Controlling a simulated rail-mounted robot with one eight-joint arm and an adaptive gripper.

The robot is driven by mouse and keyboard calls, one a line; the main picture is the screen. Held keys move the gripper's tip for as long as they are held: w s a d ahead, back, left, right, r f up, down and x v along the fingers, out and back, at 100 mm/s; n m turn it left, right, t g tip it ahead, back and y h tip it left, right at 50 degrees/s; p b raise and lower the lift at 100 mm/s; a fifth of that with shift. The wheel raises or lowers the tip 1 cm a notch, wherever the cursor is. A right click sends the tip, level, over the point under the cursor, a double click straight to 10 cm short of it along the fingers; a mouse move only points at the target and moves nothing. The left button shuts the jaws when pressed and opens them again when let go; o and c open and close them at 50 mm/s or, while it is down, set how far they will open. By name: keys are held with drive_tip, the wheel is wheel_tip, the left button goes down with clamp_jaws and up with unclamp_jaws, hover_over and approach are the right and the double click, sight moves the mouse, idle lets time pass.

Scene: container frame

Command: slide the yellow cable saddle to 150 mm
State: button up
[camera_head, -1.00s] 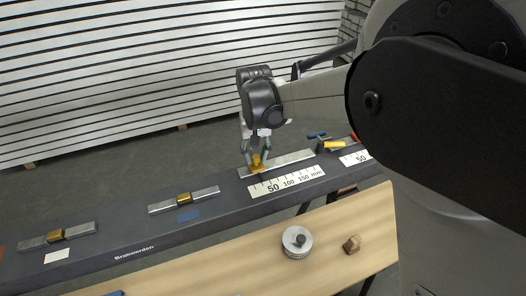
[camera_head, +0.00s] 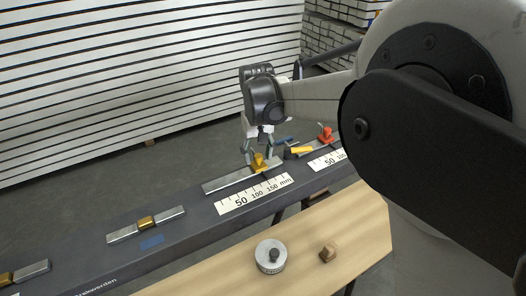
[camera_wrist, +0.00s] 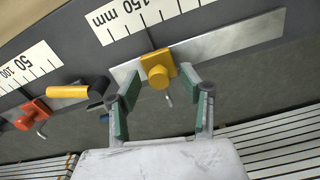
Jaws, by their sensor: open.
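The yellow cable saddle (camera_head: 259,164) sits on a flat metal rail (camera_head: 225,182) beside a white millimetre scale (camera_head: 229,207). My gripper (camera_head: 259,152) is over the saddle. Exact contact at the fingertips cannot be told.
A red saddle (camera_head: 326,134) and a yellow-handled clamp-like part (camera_head: 301,150) stand farther right along the dark beam. A brass saddle (camera_head: 146,222) on another rail is to the left. A round metal weight (camera_head: 271,256) and a brown block (camera_head: 328,252) rest on the wooden board.

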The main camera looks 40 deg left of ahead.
sight(260, 156)
wheel_tip(260, 156, up, 12)
idle(0.7)
idle(0.4)
drive_tip(key=w+d+r+m+t+y, duration=0.1)
drive_tip(key=w+d+r+m, duration=0.2)
drive_tip(key=d, duration=0.8)
drive_tip(key=w+d+r+m+t, duration=0.1)
drive_tip(key=w+d+r, duration=0.25)
drive_tip(key=d, duration=0.75)
drive_tip(key=w+d+r+m+t+y, duration=0.15)
drive_tip(key=w+d, duration=0.25)
drive_tip(key=d, duration=0.7)
drive_tip(key=s+d+m+t+h, duration=0.15)
drive_tip(key=s+d, duration=0.25)
drive_tip(key=d, duration=0.4)
drive_tip(key=s+d+m, duration=0.2)
drive_tip(key=s+d, duration=0.3)
drive_tip(key=d, duration=0.3)
drive_tip(key=s+d+f+m+t+h, duration=0.1)
drive_tip(key=s+d+f+m+t, duration=0.1)
drive_tip(key=s+d+f, duration=0.5)
drive_tip(key=s+d, duration=0.3)
drive_tip(key=s, duration=0.1)
drive_tip(key=shift+d+f, duration=0.35)
drive_tip(key=shift+f, duration=0.05)
